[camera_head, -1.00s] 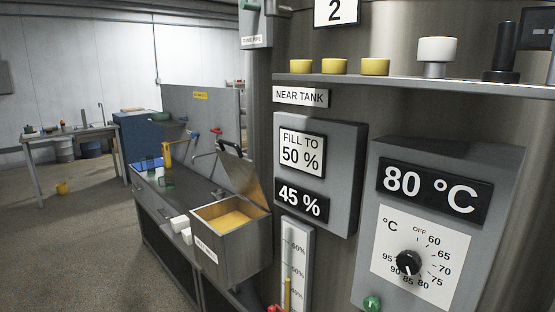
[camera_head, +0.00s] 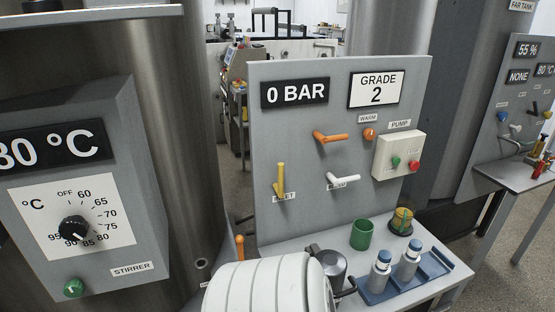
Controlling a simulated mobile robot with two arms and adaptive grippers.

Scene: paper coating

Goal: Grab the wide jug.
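A grey metal vessel (camera_head: 328,264) with what looks like a dark handle at its right stands at the front left of the bench. It may be the wide jug, but I cannot tell for sure. A large white ribbed rounded shape in the foreground hides its lower left part. A green cup (camera_head: 362,234) stands behind it to the right. Neither of my grippers can be made out in view.
A blue tray (camera_head: 438,262) on the bench (camera_head: 455,277) holds grey bottles (camera_head: 379,271). A yellow-green glass (camera_head: 402,220) stands behind it. An upright panel (camera_head: 340,225) with orange, yellow and white levers backs the bench. Floor shows at right.

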